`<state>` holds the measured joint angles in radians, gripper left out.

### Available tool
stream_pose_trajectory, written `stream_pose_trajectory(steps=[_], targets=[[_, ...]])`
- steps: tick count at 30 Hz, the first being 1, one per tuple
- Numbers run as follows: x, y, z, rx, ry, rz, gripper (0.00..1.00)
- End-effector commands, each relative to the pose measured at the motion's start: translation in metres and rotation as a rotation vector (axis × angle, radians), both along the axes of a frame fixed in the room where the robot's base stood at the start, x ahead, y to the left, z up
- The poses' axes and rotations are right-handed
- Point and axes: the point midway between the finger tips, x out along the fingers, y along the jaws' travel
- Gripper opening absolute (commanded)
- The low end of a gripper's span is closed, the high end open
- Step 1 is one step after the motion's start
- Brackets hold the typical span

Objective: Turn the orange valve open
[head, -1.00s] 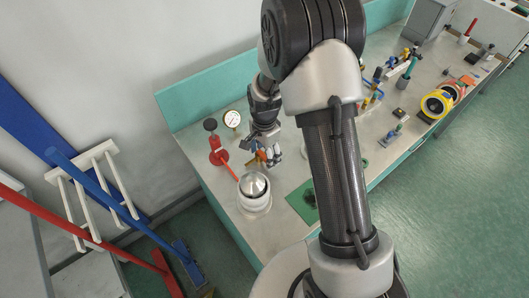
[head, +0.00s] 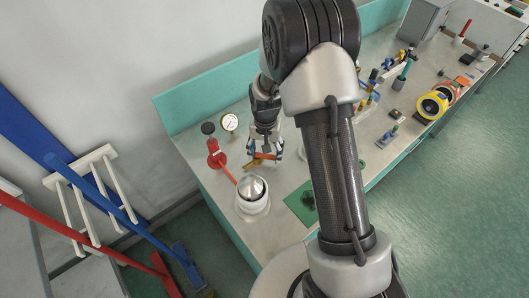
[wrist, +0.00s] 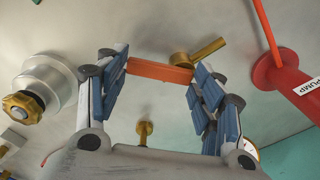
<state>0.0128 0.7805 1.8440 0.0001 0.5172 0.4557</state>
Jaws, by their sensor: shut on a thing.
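The orange valve handle (wrist: 160,70) is a flat bar that spans the gap between my two fingers in the wrist view. My gripper (wrist: 160,82) is shut on it, with blue-padded fingers at its two ends. A brass pipe piece (wrist: 203,50) shows beside the handle's right end. In the head view, my gripper (head: 264,153) points down at the bench, with the orange handle (head: 264,156) between its fingers. The valve's body is mostly hidden by the handle and fingers.
A red pump (head: 216,156) and a round gauge (head: 229,122) stand left of my gripper. A silver-domed white vessel (head: 252,197) stands in front. A green mat (head: 299,205) lies to the right. Yellow rolls (head: 432,105) and tools lie further along the bench.

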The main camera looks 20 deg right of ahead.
Motion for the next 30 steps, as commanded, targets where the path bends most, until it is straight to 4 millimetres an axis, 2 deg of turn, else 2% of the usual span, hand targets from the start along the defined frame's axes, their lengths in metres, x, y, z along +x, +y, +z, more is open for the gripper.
stream_pose_trajectory(steps=[18, 30], targets=[[0.015, -0.003, 0.0, 0.001, 0.001, 0.573, 0.38], [0.022, -0.001, 0.0, 0.0, 0.0, 0.814, 0.38]])
